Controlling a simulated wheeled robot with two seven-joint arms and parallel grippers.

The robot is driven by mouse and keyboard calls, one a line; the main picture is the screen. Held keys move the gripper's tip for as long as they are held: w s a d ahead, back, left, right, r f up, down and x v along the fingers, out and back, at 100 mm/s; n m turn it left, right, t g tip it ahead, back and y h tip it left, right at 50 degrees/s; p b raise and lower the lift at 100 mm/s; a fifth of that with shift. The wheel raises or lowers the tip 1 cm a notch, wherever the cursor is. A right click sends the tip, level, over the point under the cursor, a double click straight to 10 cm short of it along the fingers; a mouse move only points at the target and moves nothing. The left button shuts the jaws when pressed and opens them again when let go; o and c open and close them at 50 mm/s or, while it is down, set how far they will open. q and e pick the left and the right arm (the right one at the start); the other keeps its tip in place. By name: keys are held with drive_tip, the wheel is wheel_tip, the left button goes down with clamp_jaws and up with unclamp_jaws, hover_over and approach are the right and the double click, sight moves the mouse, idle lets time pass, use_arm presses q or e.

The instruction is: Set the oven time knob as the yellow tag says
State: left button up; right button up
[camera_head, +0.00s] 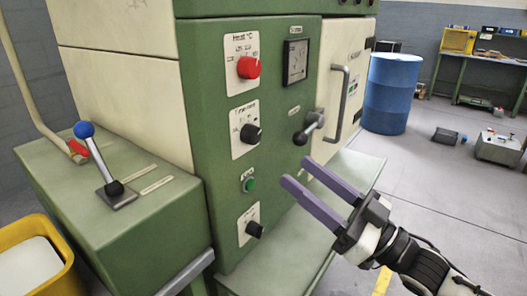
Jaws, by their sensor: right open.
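The green oven front holds a black knob (251,134) on a white dial plate (243,128), whose small lettering seems to read as time. Above it is a red knob (248,67) on a plate marked °C. A lower black knob (255,229) sits on another white plate. My right gripper (297,173) is open and empty, its two purple fingers pointing up-left toward the panel. It appears in front of the panel, below and right of the middle knob, apart from every knob. No yellow tag can be made out. My left gripper is not in view.
A green button (248,185), a square gauge (295,62), a black-tipped lever (309,128) and a door handle (341,100) are on the oven. A blue-balled lever (97,160) stands left. A green ledge (300,245) lies below my gripper. A blue drum (391,92) stands behind.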

sight(256, 140)
drive_tip(key=p+x, duration=0.1)
drive_tip(key=x, duration=0.9)
drive_tip(key=c, duration=1)
